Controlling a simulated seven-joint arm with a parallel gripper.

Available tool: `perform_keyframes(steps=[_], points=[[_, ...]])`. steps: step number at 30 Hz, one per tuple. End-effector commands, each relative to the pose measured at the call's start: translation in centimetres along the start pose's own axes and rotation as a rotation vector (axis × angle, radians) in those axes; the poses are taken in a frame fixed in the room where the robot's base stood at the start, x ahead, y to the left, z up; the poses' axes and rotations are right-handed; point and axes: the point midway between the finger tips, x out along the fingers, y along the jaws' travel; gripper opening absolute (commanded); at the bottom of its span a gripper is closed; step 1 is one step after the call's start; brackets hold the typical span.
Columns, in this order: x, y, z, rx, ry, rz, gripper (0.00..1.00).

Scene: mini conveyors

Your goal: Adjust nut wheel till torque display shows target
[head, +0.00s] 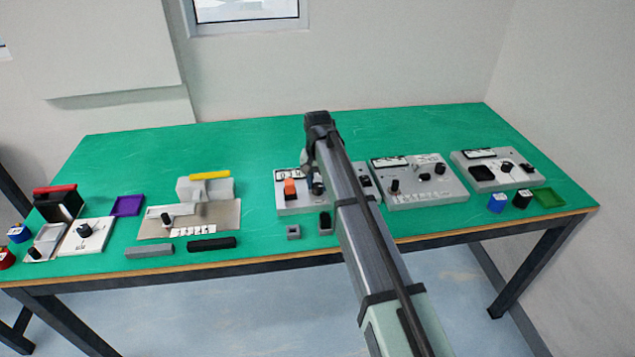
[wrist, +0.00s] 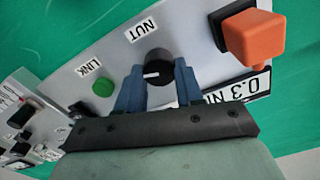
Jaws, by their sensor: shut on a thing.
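The nut wheel (wrist: 157,60) is a black round knob with a white pointer mark, beside the NUT label (wrist: 141,29) in the wrist view. My gripper (wrist: 161,82) has its blue fingers shut on the wheel, one on each side. The torque display (wrist: 243,89) is partly hidden by my gripper and reads 0.3 N, the rest cut off. It also shows in the head view (head: 289,174), too small to read. The grey panel (head: 298,207) bears the wheel, an orange block (wrist: 256,38) and a green LINK button (wrist: 103,83). My gripper (head: 317,184) is over this panel's right part.
More grey control panels (head: 433,198) stand to the right. A purple tray (head: 128,206), a fixture with a yellow bar (head: 209,176) and a dark bar (head: 211,244) are to the left. The green table's back (head: 230,142) is clear.

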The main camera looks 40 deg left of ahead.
Motion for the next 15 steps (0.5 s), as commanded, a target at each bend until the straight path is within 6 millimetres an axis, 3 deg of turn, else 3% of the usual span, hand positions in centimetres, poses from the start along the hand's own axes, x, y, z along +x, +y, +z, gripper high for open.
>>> perform_keyframes(steps=[15], points=[[0.08,0.13,0.18,0.205,-0.003,0.002,0.06]])
